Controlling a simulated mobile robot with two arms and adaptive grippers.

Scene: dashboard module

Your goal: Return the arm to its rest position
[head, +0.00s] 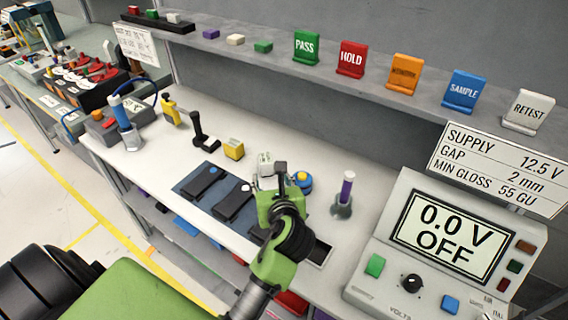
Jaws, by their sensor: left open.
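My left arm comes in from the lower left, with its green and black wrist over the workbench (350,145). My left gripper (269,178) is open above the front middle of the bench, at the right end of a dark blue mat (196,181) with black modules on it. A small whitish object (265,158) shows just behind the fingers; I cannot tell whether they touch it. The wrist hides part of the mat and the bench edge. My right gripper is out of view.
A power supply reading 0.0 V OFF (440,232) stands at right. A yellow block (233,149) and a shelf of signs (330,71) lie beyond.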

